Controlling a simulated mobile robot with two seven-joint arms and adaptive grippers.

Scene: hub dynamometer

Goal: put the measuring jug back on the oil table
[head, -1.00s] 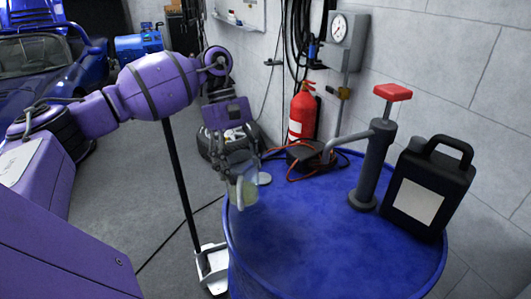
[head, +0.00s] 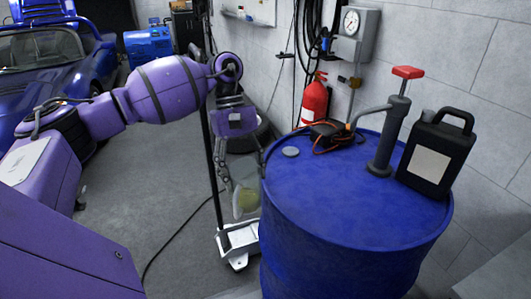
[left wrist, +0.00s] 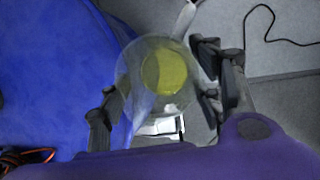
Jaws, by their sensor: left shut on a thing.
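The measuring jug (head: 246,184) is clear, with yellow liquid in its bottom. My left gripper (head: 240,198) is shut on it and holds it in the air just left of the blue drum. In the left wrist view the jug (left wrist: 152,72) sits between the two fingers of the left gripper (left wrist: 162,95), and I look down into its round mouth at the yellow liquid. The jug's lower end is close to the drum's side in the head view; I cannot tell the gap. No surface that I can surely call the oil table shows. My right gripper is out of view.
The blue drum (head: 340,200) bears a hand pump (head: 385,140), a black canister (head: 437,150), a small grey disc (head: 290,152) and a dark device with orange cable. A white-footed stand (head: 238,240) is just below the jug. A fire extinguisher (head: 314,102) hangs behind. Open floor lies left.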

